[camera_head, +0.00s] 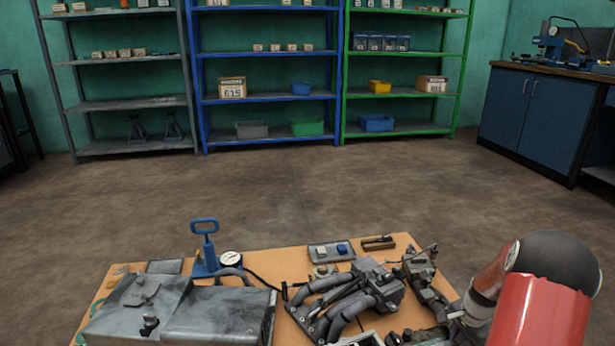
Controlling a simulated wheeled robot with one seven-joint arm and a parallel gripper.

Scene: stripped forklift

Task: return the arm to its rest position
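My arm (545,310), red with a black rounded joint, rises at the lower right. From that joint a red link runs down and left to a pale ring and grey parts above the right edge of an orange-brown tabletop (290,262). My gripper, at that low end, blends with the dark metal parts on the table. Its fingers cannot be made out, nor whether it holds anything.
The table holds a grey metal tank (220,315), a blue-handled pump (205,245), a round gauge (230,259), a grey manifold with curved pipes (350,297) and a small tray (332,251). Open floor lies beyond, up to shelves (270,100) and a blue workbench (545,115).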

